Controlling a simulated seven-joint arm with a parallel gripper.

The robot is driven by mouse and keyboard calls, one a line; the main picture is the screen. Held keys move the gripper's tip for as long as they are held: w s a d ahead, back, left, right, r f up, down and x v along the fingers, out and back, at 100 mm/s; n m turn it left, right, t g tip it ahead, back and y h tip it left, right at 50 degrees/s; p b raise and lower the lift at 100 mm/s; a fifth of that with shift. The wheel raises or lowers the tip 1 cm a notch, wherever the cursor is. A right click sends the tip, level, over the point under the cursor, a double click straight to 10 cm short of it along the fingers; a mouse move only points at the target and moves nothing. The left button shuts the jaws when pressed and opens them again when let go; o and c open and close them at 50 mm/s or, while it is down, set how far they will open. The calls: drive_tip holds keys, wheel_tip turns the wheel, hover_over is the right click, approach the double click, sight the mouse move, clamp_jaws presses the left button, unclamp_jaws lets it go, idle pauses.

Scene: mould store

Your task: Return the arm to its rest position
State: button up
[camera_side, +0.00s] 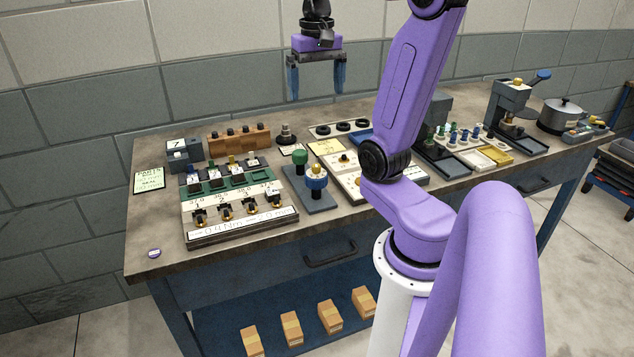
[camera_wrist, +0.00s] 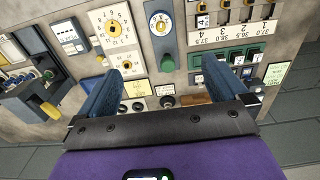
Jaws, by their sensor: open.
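My gripper (camera_side: 317,80) hangs above the back part of the workbench in the side view, pointing down. Its two blue fingers are spread apart with nothing between them. In the wrist view my gripper (camera_wrist: 172,92) also shows open and empty, with the bench items lying below it. The purple arm crosses the middle and right of the side view and hides part of the bench.
The workbench (camera_side: 150,225) carries a board of black-and-brass parts (camera_side: 240,232), green and blue knobbed tools on a plate (camera_side: 316,180), a wooden block (camera_side: 240,140), and a pot (camera_side: 562,112) at the far right. Boxes (camera_side: 330,317) sit on the lower shelf. The air around my gripper is clear.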

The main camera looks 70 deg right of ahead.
wheel_tip(320, 180, down, 10)
idle(0.5)
drive_tip(key=shift+r, duration=0.1)
idle(0.4)
